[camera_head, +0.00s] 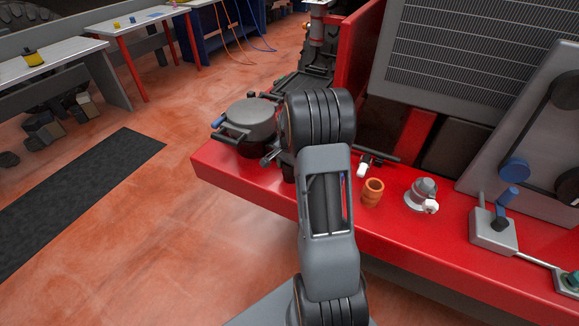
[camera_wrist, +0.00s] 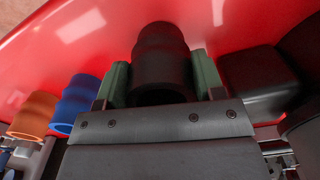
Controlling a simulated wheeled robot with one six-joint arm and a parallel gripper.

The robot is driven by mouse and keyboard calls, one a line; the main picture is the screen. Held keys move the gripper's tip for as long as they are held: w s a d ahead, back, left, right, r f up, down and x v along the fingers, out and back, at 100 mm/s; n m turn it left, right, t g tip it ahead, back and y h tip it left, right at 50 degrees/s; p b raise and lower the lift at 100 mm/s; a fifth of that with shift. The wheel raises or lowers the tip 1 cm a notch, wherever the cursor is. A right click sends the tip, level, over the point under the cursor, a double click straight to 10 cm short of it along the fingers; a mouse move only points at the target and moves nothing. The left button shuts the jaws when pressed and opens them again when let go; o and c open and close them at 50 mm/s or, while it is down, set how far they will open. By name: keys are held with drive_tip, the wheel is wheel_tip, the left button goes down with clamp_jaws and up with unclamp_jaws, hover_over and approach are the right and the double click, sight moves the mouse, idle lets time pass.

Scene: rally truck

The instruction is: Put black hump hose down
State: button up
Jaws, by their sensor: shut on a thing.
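The black hump hose (camera_wrist: 162,66) is a short, dark, ribbed tube in the wrist view. It sits between the two green fingertips of my gripper (camera_wrist: 162,84), which are shut on its sides. Red surface shows behind and around it; I cannot tell whether the hose touches that surface. In the head view my arm hides most of the gripper and the hose, over the red truck ledge (camera_head: 262,197).
An orange hose (camera_head: 372,193) stands on the ledge, and a blue hose (camera_wrist: 78,102) is left of my gripper in the wrist view. A grey round-lidded pot (camera_head: 250,120) is at the ledge's left; a grey-white fitting (camera_head: 421,193) and switch box (camera_head: 493,231) are at right.

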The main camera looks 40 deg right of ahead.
drive_tip(key=shift+f, duration=0.15)
drive_tip(key=o, duration=1.3)
wheel_tip(320, 180, up, 12)
drive_tip(key=s+a+r+n+t, duration=0.1)
drive_tip(key=s+a+r+n, duration=0.2)
drive_tip(key=a, duration=0.2)
drive_tip(key=s+a+r+n+t, duration=0.1)
drive_tip(key=s+a+r+n, duration=0.15)
drive_tip(key=a, duration=0.25)
drive_tip(key=s+a+n, duration=0.3)
drive_tip(key=s+a+f+n+t, duration=0.1)
drive_tip(key=s+a+n, duration=0.2)
drive_tip(key=s+a, duration=0.1)
drive_tip(key=s+a+n+t, duration=0.1)
drive_tip(key=s+a+n, duration=0.2)
drive_tip(key=s, duration=0.1)
drive_tip(key=shift+s+a+f+b, duration=0.15)
drive_tip(key=shift+a+f+b, duration=0.1)
drive_tip(key=shift+b, duration=0.15)
drive_tip(key=shift+d, duration=0.1)
